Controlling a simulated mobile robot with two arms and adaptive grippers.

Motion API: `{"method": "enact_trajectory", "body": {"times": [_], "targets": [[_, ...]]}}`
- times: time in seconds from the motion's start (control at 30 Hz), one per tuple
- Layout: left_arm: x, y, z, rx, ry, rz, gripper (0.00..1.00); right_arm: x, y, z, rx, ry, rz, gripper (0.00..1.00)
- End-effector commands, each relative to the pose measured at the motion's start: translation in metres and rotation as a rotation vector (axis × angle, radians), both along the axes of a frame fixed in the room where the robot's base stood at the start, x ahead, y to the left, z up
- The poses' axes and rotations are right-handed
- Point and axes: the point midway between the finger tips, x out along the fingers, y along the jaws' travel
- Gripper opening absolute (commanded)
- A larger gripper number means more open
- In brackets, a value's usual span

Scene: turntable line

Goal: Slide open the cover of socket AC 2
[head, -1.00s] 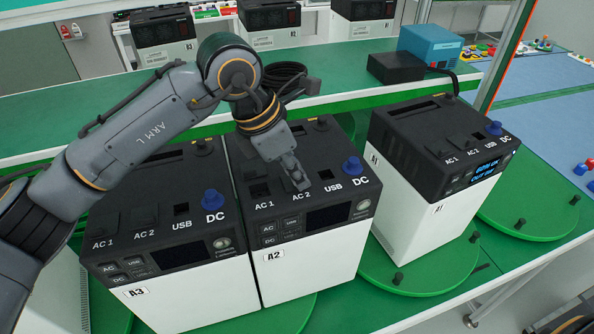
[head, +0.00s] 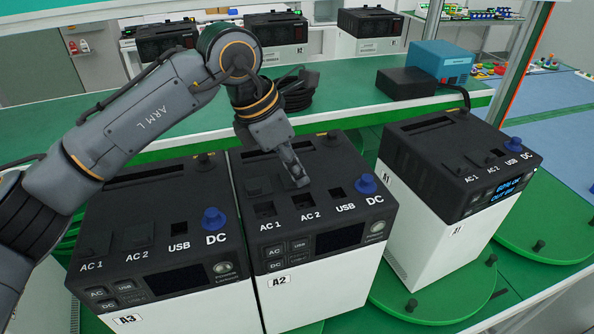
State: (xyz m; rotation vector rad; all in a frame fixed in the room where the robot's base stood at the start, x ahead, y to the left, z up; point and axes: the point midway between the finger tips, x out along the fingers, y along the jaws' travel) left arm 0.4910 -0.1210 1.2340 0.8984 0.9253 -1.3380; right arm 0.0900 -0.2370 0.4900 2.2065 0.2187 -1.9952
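The middle power unit A2 (head: 310,290) has a black top with AC 1, AC 2, USB and DC ports. Its AC 2 socket (head: 304,201) shows as an uncovered dark opening above its label. My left gripper (head: 300,180) points down just behind that opening, fingers together, at or very near the top; the AC 2 cover is mostly hidden under it, and contact is unclear. The AC 1 socket (head: 265,210) is also uncovered, with its cover (head: 258,187) behind it. My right gripper is out of view.
Unit A3 (head: 190,312) stands close on the left and unit A1 (head: 440,220) apart on the right. A blue DC knob (head: 366,183) rises on A2's right. A black cable coil (head: 292,90) and blue box (head: 434,62) lie on the green shelf (head: 345,85) behind.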

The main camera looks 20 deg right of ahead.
Motion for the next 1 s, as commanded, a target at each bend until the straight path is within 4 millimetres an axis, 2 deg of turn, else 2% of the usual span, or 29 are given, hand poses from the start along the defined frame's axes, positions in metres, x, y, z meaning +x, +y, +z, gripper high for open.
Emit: {"method": "enact_trajectory", "body": {"times": [0.03,0.07,0.17,0.47,0.57,0.8,1.0], "targets": [[0.002,0.0,0.002,-0.003,-0.004,0.005,0.23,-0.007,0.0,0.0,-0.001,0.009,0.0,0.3],[0.002,0.0,0.002,-0.003,-0.004,0.004,0.29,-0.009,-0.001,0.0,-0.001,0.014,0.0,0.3],[0.001,0.0,0.001,-0.002,-0.002,0.003,0.3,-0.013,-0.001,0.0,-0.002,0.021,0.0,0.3],[0.0,0.002,0.006,-0.002,-0.001,0.001,0.3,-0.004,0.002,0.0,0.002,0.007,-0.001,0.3],[0.001,0.008,0.019,-0.001,-0.003,0.002,0.3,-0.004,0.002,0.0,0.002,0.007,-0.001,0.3],[0.001,0.028,0.067,-0.002,-0.003,0.004,0.3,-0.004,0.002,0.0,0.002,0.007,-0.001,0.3],[0.001,0.041,0.098,-0.002,-0.002,0.004,0.3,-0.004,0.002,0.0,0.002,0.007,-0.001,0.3]]}}
